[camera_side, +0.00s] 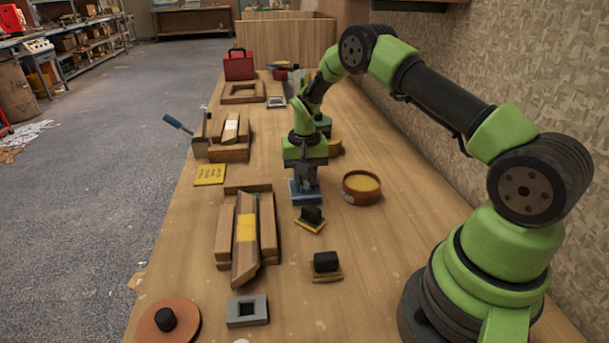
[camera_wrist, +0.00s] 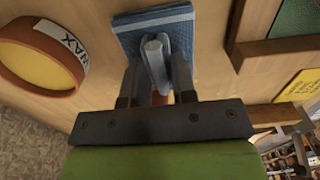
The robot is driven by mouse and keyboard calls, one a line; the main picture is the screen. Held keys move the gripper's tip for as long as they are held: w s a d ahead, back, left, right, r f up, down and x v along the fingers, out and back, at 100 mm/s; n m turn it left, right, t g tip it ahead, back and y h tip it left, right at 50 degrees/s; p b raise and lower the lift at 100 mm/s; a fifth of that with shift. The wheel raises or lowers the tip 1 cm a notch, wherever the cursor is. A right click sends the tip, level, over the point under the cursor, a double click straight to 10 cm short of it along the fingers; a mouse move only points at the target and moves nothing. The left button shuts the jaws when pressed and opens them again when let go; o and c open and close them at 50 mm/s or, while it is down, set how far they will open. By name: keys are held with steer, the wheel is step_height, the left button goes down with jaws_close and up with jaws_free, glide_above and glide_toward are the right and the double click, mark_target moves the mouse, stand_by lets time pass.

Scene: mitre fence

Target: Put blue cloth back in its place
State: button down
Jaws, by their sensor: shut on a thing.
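The blue cloth (camera_side: 308,197) is a flat blue pad under my gripper, around the middle of the bench in the side view. In the wrist view the blue cloth (camera_wrist: 180,22) shows beyond the fingers, with a grey upright grip on it. My gripper (camera_side: 305,178) points down and is shut on this grey grip; in the wrist view a finger of my gripper (camera_wrist: 155,80) stands on either side of it. The cloth is at or very near the bench top; I cannot tell whether it touches.
A round wax tin (camera_side: 362,190) stands close to the cloth's right. A black-handled pad (camera_side: 311,218) sits just in front, another (camera_side: 326,265) nearer. Wooden mitre pieces (camera_side: 247,235) lie front left, a yellow note (camera_side: 210,174) left. Bare bench shows between the cloth and note.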

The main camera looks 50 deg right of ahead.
steer(key=shift+f, duration=0.35)
steer(key=c, duration=0.8)
jaws_free()
steer(key=shift+c, duration=0.2)
steer(key=shift+r, duration=1.5)
steer(key=shift+r, duration=0.1)
steer(key=shift+r, duration=1.9)
